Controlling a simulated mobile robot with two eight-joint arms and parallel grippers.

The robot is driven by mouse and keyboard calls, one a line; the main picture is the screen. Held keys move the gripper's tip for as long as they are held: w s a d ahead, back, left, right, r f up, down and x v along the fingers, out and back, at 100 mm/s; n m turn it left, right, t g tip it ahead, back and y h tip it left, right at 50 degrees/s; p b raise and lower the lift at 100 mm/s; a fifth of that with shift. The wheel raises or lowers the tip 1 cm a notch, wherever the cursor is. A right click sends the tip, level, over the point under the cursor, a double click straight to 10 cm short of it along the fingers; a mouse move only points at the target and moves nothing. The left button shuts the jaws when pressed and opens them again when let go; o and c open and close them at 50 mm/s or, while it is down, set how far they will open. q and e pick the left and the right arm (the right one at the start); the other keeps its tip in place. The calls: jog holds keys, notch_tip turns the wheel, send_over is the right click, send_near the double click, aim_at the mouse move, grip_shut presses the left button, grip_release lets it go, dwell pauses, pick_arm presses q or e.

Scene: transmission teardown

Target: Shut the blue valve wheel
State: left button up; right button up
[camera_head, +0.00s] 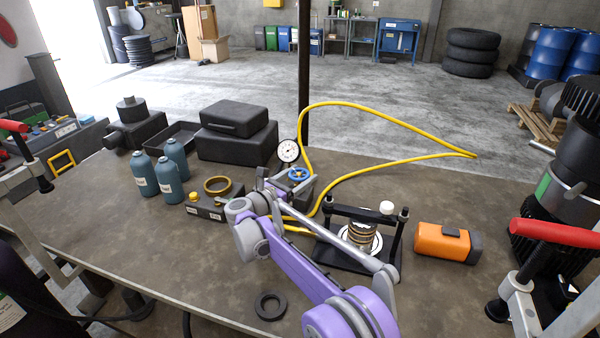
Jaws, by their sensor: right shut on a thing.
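The blue valve wheel (299,174) is near the middle of the workbench, just below a round white dial gauge (288,151). A yellow hose (400,112) rises beside it. My right gripper (284,181) is at the wheel's left side, shut on the wheel. My purple and grey right arm reaches up to it from the bottom of the view and hides part of the bench and the valve's lower body. The exact finger contact is small and hard to see. My left gripper is not in view.
Teal bottles (171,175), a brass-coloured ring (217,186) and black cases (238,145) stand left of the gripper. A black press frame (350,240) and an orange box (446,243) are to the right. A black ring (270,306) lies near the front edge.

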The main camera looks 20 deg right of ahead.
jog(key=shift+m+g+h+p, duration=0.75)
jog(key=shift+m+g, duration=0.25)
jog(key=shift+g, duration=0.4)
jog(key=o, duration=1.2)
jog(key=b+v, duration=0.1)
jog(key=v, duration=0.9)
jog(key=shift+s+a, duration=0.15)
jog(key=shift+a, duration=0.25)
